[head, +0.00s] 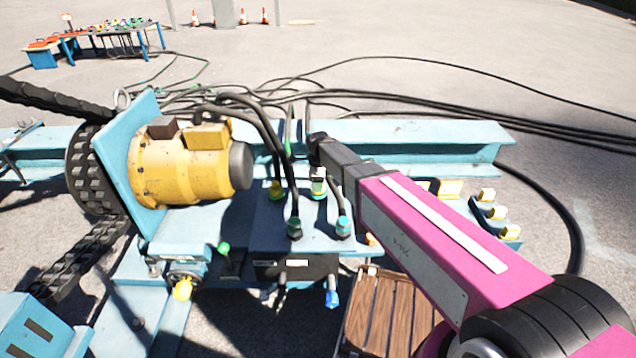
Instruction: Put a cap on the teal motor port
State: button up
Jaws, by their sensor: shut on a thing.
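My gripper (318,168) reaches in from the right and points down over the flat blue motor plate (318,232). It is shut on a small pale cap-like piece (319,186), which is partly hidden by the fingers; I cannot tell whether it is seated on a port. A teal connector (343,227) with a black cable stands upright on the plate, right and nearer. A green connector (294,228) with a cable stands to its left. A yellow connector (276,189) stands farther back. A bare teal port is not clearly visible.
A yellow motor (185,170) stands left of the plate. Black cables arch down close to my gripper. Yellow-and-white blocks (497,213) sit on the right. A wooden crate (385,312) is below the plate. A blue table (95,42) with small parts stands far back left.

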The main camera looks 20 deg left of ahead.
jog(key=shift+f, duration=0.15)
jog(key=o, duration=1.2)
jog(key=shift+c, duration=0.2)
notch_tip(320, 180, up, 11)
jog(key=shift+f, duration=0.1)
